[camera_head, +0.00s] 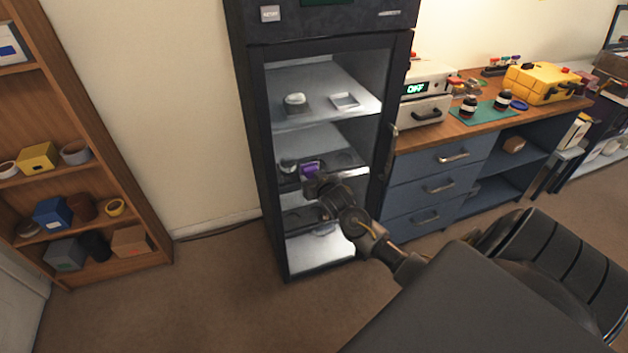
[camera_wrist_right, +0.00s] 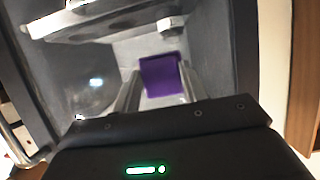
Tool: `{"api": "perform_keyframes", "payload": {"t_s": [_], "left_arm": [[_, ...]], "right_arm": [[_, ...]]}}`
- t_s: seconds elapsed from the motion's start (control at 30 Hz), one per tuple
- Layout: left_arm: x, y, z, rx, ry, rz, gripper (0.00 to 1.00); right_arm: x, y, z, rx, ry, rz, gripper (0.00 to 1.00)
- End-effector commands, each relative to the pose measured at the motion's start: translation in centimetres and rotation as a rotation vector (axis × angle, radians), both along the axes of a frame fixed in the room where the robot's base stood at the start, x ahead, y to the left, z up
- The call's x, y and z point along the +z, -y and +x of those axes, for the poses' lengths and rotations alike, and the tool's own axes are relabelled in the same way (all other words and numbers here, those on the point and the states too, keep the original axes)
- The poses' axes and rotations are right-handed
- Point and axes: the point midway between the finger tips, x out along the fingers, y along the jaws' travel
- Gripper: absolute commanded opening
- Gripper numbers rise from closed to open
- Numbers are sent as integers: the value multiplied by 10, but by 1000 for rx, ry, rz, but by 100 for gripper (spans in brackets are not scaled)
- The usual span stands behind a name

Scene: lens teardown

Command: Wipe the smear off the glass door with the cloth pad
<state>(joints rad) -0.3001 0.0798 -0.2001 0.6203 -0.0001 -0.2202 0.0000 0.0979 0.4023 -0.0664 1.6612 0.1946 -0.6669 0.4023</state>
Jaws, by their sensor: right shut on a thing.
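The glass door (camera_head: 325,90) is the front of a tall dark cabinet, and shelves show through it. My right gripper (camera_head: 312,182) is in front of the door at about the middle shelf. It is shut on a purple cloth pad (camera_head: 309,169), which also shows between the two fingers in the right wrist view (camera_wrist_right: 161,76). The pad is close to the glass; I cannot tell whether it touches. I cannot make out the smear for sure; a pale bright spot in the wrist view may be only a reflection. My left gripper is not in view.
The door handle (camera_head: 391,152) is on the cabinet's right side. A blue drawer bench (camera_head: 437,180) with a wooden top stands to the right, carrying a yellow case (camera_head: 543,82). A wooden shelf unit (camera_head: 75,130) stands at the left. The floor (camera_head: 215,285) before the cabinet is clear.

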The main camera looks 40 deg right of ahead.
Motion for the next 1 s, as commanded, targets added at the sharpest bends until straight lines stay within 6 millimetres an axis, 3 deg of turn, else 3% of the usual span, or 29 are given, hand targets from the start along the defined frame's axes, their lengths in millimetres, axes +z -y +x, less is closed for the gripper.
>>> {"api": "perform_keyframes", "payload": {"t_s": [0.57, 1.0], "left_arm": [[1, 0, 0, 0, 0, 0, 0], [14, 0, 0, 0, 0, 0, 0]], "right_arm": [[1, 6, 5, -1, 0, 0, 25], [1, 39, -8, 0, 0, -1, 25]]}}
